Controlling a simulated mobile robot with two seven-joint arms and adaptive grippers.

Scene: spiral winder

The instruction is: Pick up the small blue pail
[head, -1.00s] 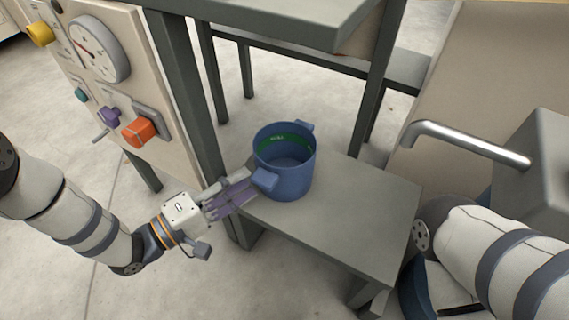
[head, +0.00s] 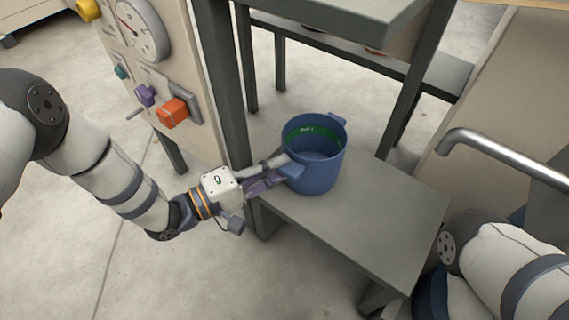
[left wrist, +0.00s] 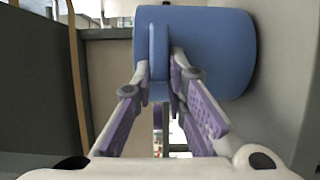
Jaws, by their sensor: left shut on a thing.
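The small blue pail (head: 316,172) stands upright on a low grey bench in the head view. It has a lug-like handle on each side and a green label band inside its rim. My left gripper (head: 283,173) comes in from the left and is shut on the pail's near-left handle. In the left wrist view the pail (left wrist: 222,50) fills the upper middle, and the gripper's purple-padded fingers (left wrist: 160,75) close on both sides of the handle. My right arm shows at the lower right of the head view; its gripper is out of the picture.
The low grey bench (head: 385,225) has bare room right of the pail. A taller grey table (head: 330,22) stands above and behind it. A control panel (head: 185,65) with gauge and knobs is at left. A bent metal pipe (head: 480,145) is at right.

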